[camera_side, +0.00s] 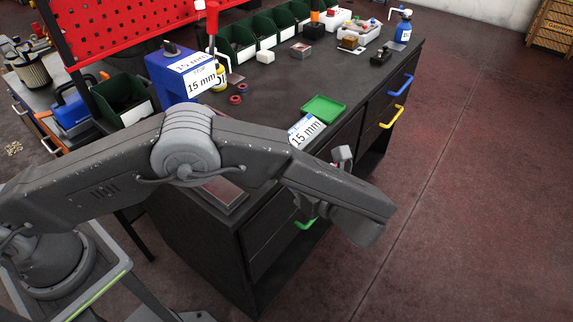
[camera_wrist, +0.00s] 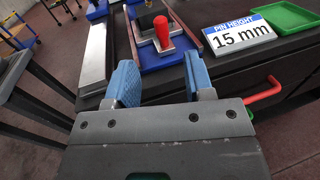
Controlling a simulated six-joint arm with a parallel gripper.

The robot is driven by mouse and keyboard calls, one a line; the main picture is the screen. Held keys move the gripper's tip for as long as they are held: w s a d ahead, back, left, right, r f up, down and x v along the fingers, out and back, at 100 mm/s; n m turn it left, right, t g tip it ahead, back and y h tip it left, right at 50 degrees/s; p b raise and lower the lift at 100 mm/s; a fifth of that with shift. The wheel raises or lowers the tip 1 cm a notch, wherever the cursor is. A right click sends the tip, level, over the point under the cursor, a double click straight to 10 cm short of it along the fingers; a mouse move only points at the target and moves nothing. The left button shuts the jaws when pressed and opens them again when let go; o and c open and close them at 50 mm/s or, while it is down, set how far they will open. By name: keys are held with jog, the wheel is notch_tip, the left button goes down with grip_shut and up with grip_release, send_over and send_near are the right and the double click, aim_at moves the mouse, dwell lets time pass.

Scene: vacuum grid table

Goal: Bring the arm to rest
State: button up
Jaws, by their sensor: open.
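My gripper (camera_wrist: 160,84) shows in the wrist view with its two blue-padded fingers spread apart. Nothing is between them. In the side view my arm reaches across the foreground, and its wrist hangs at the front edge of the workbench (camera_side: 330,70); the fingers are mostly hidden there. Beyond the fingers in the wrist view is a blue fixture (camera_wrist: 150,58) with a red-handled part (camera_wrist: 162,33) on it. My gripper appears apart from it.
A "15 mm" sign (camera_wrist: 238,36) and a green tray (camera_wrist: 290,17) lie right of the fixture. A red drawer handle (camera_wrist: 264,90) sticks out below. Green bins (camera_side: 238,40) line the bench's back. Open floor (camera_side: 480,190) lies to the right.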

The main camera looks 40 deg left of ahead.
jog(key=s+a+r+n+g+h, duration=0.2)
jog(key=s+a+r+n+h, duration=0.1)
jog(key=a+r+n+h, duration=0.3)
jog(key=s+a+r+n+g+h, duration=0.2)
jog(key=s+a+r+n+h, duration=0.15)
jog(key=a+r, duration=0.5)
jog(key=s+a+r+n+t+h, duration=0.1)
jog(key=s+n+t+h, duration=0.1)
jog(key=s+n+h, duration=0.2)
jog(key=s+a+r+n+t+h, duration=0.1)
jog(key=s+a+n+t+h, duration=0.1)
jog(key=s+n, duration=0.5)
jog(key=shift+s+a+t+h, duration=0.25)
jog(key=shift+s+t+h, duration=0.45)
jog(key=shift+s, duration=1.35)
jog(key=shift+n, duration=0.25)
